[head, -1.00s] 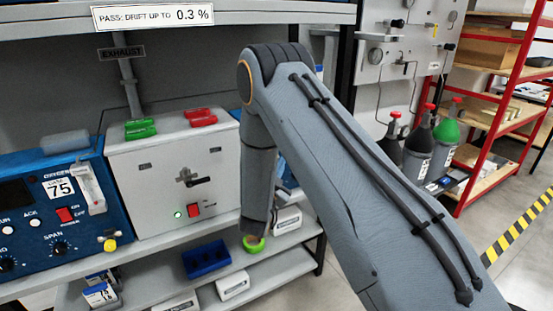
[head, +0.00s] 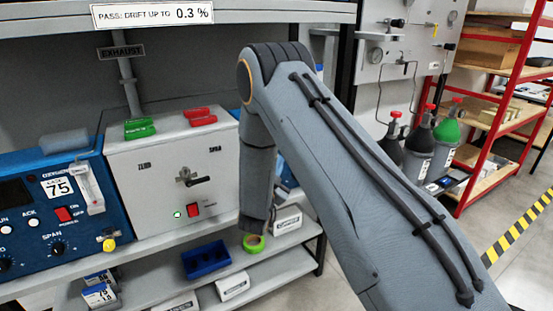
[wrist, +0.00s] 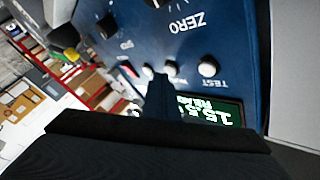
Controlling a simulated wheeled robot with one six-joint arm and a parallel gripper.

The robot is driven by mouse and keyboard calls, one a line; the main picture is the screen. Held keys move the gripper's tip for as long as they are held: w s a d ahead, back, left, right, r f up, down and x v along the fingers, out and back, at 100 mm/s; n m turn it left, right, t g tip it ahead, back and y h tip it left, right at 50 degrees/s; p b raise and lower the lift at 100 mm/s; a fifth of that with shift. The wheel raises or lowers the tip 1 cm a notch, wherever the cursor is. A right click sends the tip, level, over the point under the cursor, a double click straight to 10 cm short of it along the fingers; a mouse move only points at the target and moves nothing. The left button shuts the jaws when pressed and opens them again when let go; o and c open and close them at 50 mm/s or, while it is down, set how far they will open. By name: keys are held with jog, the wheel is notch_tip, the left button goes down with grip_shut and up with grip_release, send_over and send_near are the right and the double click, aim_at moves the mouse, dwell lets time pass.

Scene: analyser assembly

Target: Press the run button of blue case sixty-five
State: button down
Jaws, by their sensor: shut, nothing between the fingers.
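White buttons stand in a row: one by the TEST label (wrist: 208,67), a middle one (wrist: 172,68) whose label is mostly hidden, and another (wrist: 147,71). My gripper (wrist: 158,82) is shut and empty, its tip just over the row near the middle button; I cannot tell whether it touches. In the head view my arm hides my gripper and this case.
In the head view, blue case 75 (head: 80,238) stands left, beside a white box (head: 150,165) with green and red pieces on top. A blue bin (head: 206,260) and green tape roll (head: 254,243) lie on the lower shelf. Gas bottles (head: 420,150) and a red rack (head: 490,120) stand right.

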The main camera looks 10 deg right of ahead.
jog(key=shift+w+a, duration=0.15)
jog(key=shift+w, duration=0.25)
dwell(0.5)
jog(key=shift+s, duration=0.15)
jog(key=shift+s+d, duration=0.25)
jog(key=shift+s, duration=0.45)
jog(key=s, duration=0.1)
jog(key=s+d+p, duration=0.1)
jog(key=s, duration=0.1)
jog(key=s+p, duration=0.1)
jog(key=shift+s+d, duration=0.3)
jog(key=shift+s, duration=0.05)
dwell(0.3)
dwell(0.5)
